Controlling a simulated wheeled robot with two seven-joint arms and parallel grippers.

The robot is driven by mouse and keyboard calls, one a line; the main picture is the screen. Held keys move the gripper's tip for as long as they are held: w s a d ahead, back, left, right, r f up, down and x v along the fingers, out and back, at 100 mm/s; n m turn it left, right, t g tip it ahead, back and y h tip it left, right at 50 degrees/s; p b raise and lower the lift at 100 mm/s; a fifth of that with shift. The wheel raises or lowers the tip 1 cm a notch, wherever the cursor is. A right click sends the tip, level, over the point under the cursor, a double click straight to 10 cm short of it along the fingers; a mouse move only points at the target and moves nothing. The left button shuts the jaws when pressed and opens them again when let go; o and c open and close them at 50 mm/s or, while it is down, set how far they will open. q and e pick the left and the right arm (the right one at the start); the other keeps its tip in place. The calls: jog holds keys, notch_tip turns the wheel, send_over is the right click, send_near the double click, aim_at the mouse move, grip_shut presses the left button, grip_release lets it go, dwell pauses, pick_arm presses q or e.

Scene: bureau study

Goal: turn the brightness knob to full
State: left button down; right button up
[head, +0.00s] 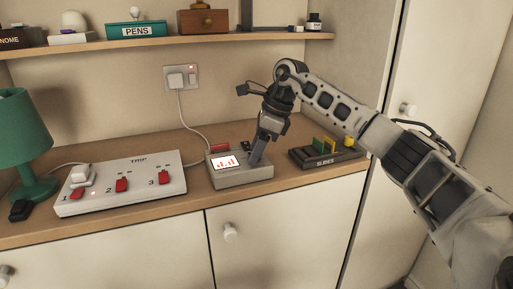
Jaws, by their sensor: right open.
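A grey box (240,181) stands on the wooden counter, with a lit white screen (225,162) showing red bars on its top left. My right gripper (256,159) points down over the right part of this box, its fingertips at or just above the top. The right gripper is open. The brightness knob cannot be made out; the gripper covers that part of the box. Whether the fingers touch anything there cannot be told. My left gripper is not in view.
A white switch box (125,199) with red switches and a green lamp (27,140) stand left. A dark slider box (323,158) stands close on the right. A cable runs to the wall socket (181,78). A shelf (165,41) hangs above.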

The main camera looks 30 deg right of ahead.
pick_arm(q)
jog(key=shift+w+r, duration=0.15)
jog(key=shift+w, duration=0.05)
pick_arm(e)
jog(key=c, duration=1)
